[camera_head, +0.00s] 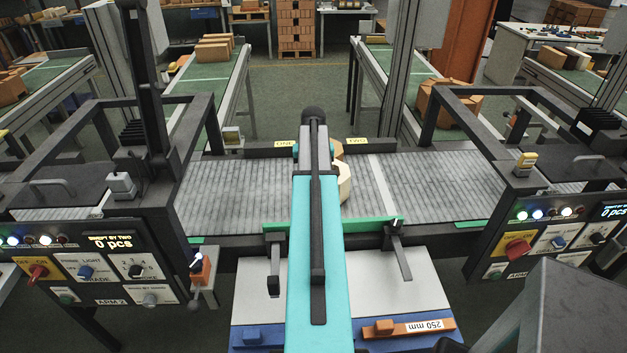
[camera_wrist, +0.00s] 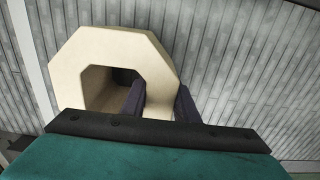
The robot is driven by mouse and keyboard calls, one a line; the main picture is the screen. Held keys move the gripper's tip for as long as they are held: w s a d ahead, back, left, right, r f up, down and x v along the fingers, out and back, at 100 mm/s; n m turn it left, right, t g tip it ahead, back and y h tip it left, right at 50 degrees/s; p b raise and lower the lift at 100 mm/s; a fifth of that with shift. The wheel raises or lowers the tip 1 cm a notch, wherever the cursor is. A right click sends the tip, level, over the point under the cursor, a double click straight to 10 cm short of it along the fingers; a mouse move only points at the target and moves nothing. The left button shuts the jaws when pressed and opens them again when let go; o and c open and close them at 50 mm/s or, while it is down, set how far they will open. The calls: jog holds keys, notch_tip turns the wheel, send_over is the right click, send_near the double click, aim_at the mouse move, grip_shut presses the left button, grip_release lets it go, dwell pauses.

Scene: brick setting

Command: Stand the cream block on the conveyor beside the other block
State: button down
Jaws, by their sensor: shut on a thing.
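The cream block (camera_head: 345,182) is octagonal, partly hidden behind my arm in the head view. A tan block (camera_head: 338,149) shows just beyond the cream one in the head view, mostly hidden by my arm. My gripper's fingers are hidden in the head view.
Dark machine frames with control panels (camera_head: 110,265) flank the conveyor. A low dark rail with yellow labels (camera_head: 357,141) runs along its far edge, and a green strip (camera_head: 375,222) along the near edge. The belt is clear on both sides.

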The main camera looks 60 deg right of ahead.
jog(key=shift+f, duration=0.55)
jog(key=shift+f, duration=0.1)
jog(key=c, duration=1.4)
grip_release()
jog(key=shift+r, duration=0.2)
notch_tip(320, 180, up, 11)
jog(key=b, duration=0.3)
jog(key=shift+r, duration=0.4)
jog(key=shift+s, duration=0.1)
